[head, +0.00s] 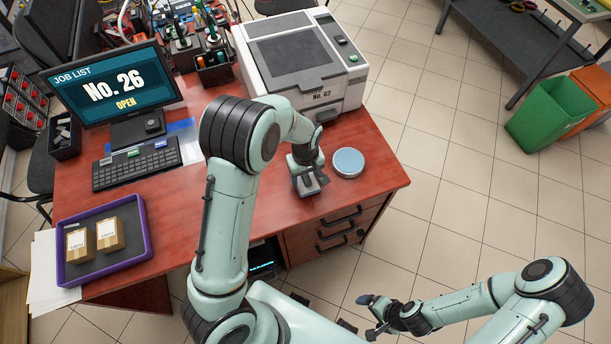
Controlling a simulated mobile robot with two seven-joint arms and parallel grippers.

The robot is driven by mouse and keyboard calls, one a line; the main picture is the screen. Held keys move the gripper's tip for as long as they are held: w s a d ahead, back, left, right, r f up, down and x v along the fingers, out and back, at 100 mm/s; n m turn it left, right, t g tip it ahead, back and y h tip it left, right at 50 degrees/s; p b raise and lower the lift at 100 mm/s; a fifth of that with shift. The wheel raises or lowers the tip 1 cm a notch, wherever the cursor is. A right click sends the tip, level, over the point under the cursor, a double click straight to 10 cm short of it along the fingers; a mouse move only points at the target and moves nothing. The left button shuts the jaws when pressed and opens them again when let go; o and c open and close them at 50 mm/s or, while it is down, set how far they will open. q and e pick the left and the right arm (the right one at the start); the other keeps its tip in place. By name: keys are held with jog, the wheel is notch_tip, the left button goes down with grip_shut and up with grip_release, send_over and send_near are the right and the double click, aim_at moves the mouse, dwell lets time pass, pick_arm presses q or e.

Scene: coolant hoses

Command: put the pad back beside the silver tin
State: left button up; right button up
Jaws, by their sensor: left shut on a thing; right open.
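The silver tin (348,162) is a low round tin with a pale blue top. It sits on the red-brown desk near its right front edge. My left gripper (311,188) points down just left of the tin, close to the desk top and apart from the tin. It is shut on a small greyish thing, which seems to be the pad; the fingers hide most of it. I cannot tell whether the pad touches the desk. My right gripper (370,318) is open and empty, low at the front, over the floor and away from the desk.
A printer (297,62) stands behind the tin. A keyboard (137,165), a monitor (112,88) and a purple tray (147,238) with two small boxes are to the left. The desk (372,146) is bare around the tin.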

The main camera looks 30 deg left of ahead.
pick_arm(q)
jog(key=shift+f, duration=0.4)
pick_arm(e)
jog(key=shift+s, duration=0.1)
pick_arm(q)
jog(key=shift+f, duration=0.2)
jog(key=o, duration=1.1)
pick_arm(e)
jog(key=shift+f, duration=0.15)
pick_arm(q)
jog(key=shift+r, duration=0.15)
jog(key=shift+r, duration=0.3)
notch_tip(320, 180, up, 12)
jog(key=p, duration=0.1)
jog(key=shift+f, duration=0.2)
pick_arm(e)
jog(key=shift+w+r, duration=0.75)
jog(key=shift+r, duration=0.1)
